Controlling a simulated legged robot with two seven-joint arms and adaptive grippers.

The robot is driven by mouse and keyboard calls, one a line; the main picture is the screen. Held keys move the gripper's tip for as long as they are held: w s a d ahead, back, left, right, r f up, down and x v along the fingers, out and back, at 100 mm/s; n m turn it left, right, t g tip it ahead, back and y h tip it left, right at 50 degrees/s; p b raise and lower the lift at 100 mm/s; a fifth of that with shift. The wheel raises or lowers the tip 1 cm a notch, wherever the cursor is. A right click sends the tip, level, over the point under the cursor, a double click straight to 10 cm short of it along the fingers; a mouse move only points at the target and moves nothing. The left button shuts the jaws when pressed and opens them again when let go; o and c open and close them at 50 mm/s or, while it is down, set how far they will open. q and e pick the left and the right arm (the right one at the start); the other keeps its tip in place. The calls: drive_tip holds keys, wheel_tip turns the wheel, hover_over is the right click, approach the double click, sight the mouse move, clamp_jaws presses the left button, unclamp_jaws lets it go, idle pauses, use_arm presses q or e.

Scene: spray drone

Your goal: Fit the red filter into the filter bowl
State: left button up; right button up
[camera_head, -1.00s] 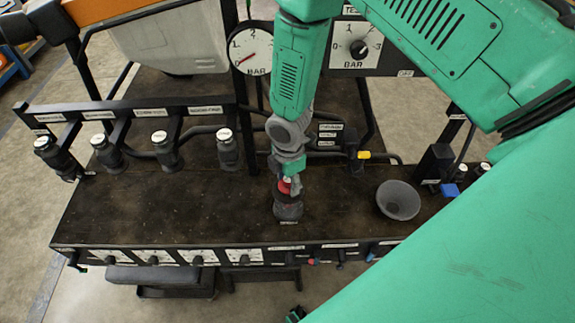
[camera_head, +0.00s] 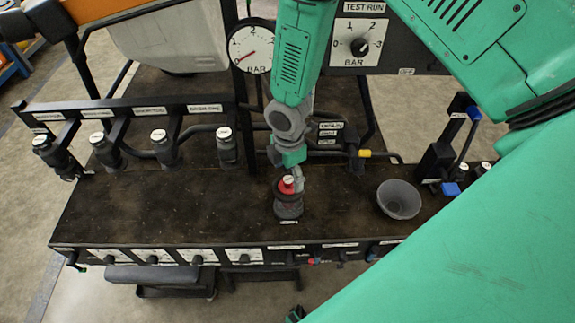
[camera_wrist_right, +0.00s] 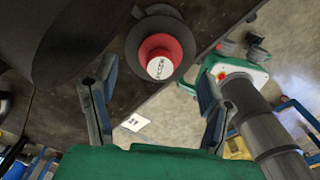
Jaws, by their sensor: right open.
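The red filter (camera_head: 286,186), with a pale labelled top, sits upright in the dark filter bowl (camera_head: 288,208) on the bench. In the right wrist view the red filter (camera_wrist_right: 166,54) shows from above with the dark ring of the bowl (camera_wrist_right: 137,35) around it. How deep it sits is hard to tell. My right gripper (camera_head: 291,172) is just above and beside the filter. In the wrist view its two fingers (camera_wrist_right: 158,72) are spread apart, with nothing between them and the filter beyond the tips.
A grey funnel-shaped bowl (camera_head: 398,199) stands to the right on the bench (camera_head: 170,210). Several capped nozzles (camera_head: 165,148) hang from a rail at the left. The bench front left of the filter is clear.

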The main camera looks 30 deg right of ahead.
wheel_tip(320, 180, up, 8)
drive_tip(key=shift+r, duration=0.15)
idle(0.5)
